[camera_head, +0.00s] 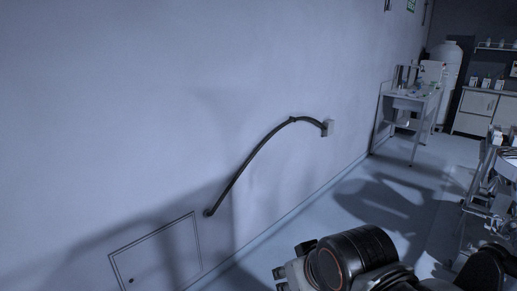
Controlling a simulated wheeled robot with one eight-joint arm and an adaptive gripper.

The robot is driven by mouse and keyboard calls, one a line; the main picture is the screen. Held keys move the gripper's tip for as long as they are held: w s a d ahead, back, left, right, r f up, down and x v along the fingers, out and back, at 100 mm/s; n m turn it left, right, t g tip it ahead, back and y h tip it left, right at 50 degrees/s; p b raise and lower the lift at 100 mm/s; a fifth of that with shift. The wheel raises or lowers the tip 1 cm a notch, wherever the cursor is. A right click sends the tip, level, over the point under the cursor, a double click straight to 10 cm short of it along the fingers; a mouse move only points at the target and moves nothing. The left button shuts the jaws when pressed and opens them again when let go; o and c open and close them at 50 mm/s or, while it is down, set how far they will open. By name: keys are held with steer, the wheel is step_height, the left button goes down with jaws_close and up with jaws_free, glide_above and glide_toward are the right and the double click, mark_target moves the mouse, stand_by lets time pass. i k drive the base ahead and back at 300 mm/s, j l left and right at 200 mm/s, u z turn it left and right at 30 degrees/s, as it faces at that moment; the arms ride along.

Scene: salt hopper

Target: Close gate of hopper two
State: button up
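No hopper and no gate can be made out in the head view. My arm shows at the bottom right as dark, rounded links. Small parts stick out at the left end of the arm, but I cannot tell whether they belong to my gripper. No fingertips can be made out.
A white table (412,102), a white tank (449,75) and cabinets (482,112) stand at the back right. Clear floor (395,190) lies between.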

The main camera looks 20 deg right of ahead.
mark_target(480, 202)
steer(key=i+l+z, duration=0.1)
steer(key=i+z, duration=0.15)
steer(key=z, duration=0.2)
steer(key=i+z, duration=0.6)
steer(key=z, duration=0.25)
steer(key=i+j+z, duration=0.15)
steer(key=z, duration=0.25)
steer(key=i+j+z, duration=0.25)
steer(key=z, duration=0.2)
steer(key=i+j+z, duration=0.4)
steer(key=i, duration=0.2)
steer(key=i+j, duration=0.15)
steer(key=i, duration=0.35)
steer(key=i+j, duration=0.15)
steer(key=i, duration=0.3)
steer(key=i+j, duration=0.15)
steer(key=i, duration=0.35)
steer(key=i+j+z, duration=0.1)
steer(key=i, duration=0.35)
